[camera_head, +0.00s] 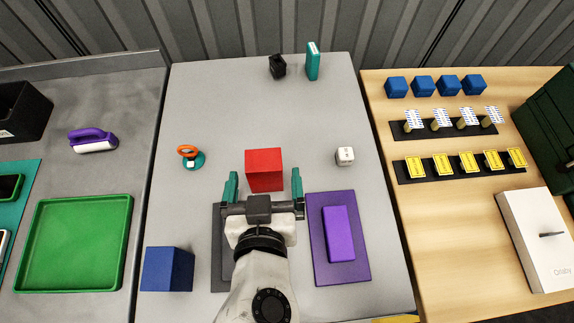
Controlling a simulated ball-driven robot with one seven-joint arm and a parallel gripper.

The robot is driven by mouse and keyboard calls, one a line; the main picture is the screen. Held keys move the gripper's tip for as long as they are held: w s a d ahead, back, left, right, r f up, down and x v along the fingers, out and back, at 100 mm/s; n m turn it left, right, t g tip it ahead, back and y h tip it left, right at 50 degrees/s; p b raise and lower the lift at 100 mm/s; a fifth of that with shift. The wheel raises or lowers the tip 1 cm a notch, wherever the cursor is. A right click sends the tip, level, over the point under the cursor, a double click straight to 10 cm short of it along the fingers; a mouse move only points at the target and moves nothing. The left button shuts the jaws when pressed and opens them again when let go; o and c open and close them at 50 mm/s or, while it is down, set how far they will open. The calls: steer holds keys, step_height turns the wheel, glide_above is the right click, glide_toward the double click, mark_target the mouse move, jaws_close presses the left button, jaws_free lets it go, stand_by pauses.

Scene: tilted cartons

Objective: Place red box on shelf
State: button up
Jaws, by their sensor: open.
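The red box (264,170) stands on the grey middle table, just beyond my gripper. My gripper (264,180) is open, with its teal fingers spread to the left and right of the red box's near side. Nothing is held. Whether the fingers are level with the box or above it is hard to tell. My arm covers most of a dark grey mat (217,250) below. No shelf can be made out for certain in this view.
A blue box (167,269) is front left; a purple block (339,233) lies on a purple mat (361,266) at right. An orange-and-teal object (190,157), white cube (345,156), black item (278,66) and teal box (312,62) stand farther back. The table's back left is clear.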

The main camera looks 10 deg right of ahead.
mark_target(264, 156)
steer(key=shift+s+a+f+y, duration=0.25)
steer(key=shift+s+f+y, duration=0.15)
steer(key=shift+s+f, duration=0.3)
steer(key=p+x, duration=0.2)
steer(key=x, duration=0.8)
steer(key=shift+w+d+f+p, duration=0.1)
steer(key=shift+d+f+p, duration=0.05)
steer(key=shift+p, duration=0.25)
steer(key=shift+c, duration=0.3)
steer(key=c, duration=1.1)
